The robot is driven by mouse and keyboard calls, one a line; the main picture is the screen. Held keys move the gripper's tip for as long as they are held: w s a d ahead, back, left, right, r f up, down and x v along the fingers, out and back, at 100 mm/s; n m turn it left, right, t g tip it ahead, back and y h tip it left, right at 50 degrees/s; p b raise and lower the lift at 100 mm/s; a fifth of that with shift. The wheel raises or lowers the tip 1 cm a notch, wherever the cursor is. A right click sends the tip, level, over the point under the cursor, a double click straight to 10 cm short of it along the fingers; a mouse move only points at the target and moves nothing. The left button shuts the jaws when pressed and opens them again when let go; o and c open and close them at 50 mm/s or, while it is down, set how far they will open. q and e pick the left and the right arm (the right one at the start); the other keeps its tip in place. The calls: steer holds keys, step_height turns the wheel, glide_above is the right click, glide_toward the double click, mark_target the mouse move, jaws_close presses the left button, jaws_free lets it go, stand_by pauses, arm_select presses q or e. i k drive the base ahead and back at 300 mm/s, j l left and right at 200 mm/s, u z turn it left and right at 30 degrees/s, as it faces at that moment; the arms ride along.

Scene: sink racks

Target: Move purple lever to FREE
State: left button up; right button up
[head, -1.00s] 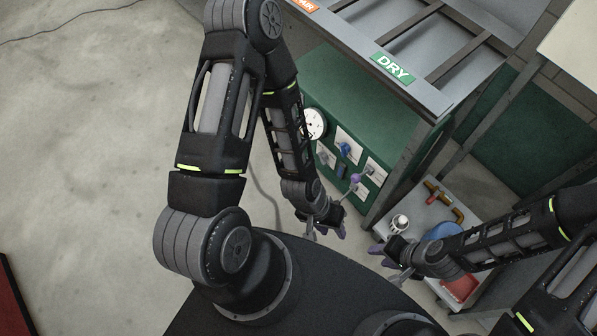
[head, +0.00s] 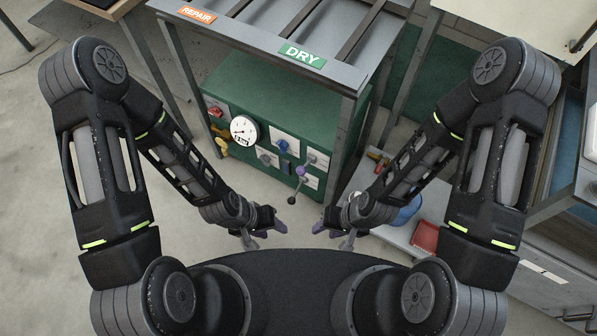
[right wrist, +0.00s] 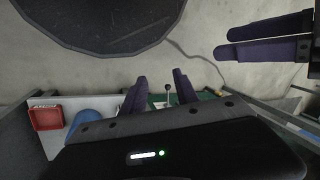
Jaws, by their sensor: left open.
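The purple lever (head: 300,172) is on the front of a green cabinet (head: 262,105), among other controls. Its thin rod points down to a dark ball knob (head: 292,200). The labels beside it are too small to read. My left gripper (head: 268,230) is open and empty, in front of and below the panel, left of the lever. My right gripper (head: 334,230) is to the lever's right, apart from it. In the right wrist view the right fingers (right wrist: 160,95) are spread, with a small ball-ended lever (right wrist: 167,90) visible beyond them. The left fingers (right wrist: 264,38) show at upper right.
The panel also has a white gauge (head: 243,130), a blue control (head: 283,146) and a yellow handle (head: 221,146). A metal table (head: 345,72) with a DRY sign (head: 302,56) stands over the cabinet. A low shelf with a red tray (head: 424,238) is at right.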

mark_target(301, 170)
steer(key=k+j+u, duration=0.15)
steer(key=j+u, duration=0.25)
steer(key=k+j+u, duration=0.1)
steer(key=u, duration=0.35)
steer(key=i+j, duration=0.05)
steer(key=j, duration=0.05)
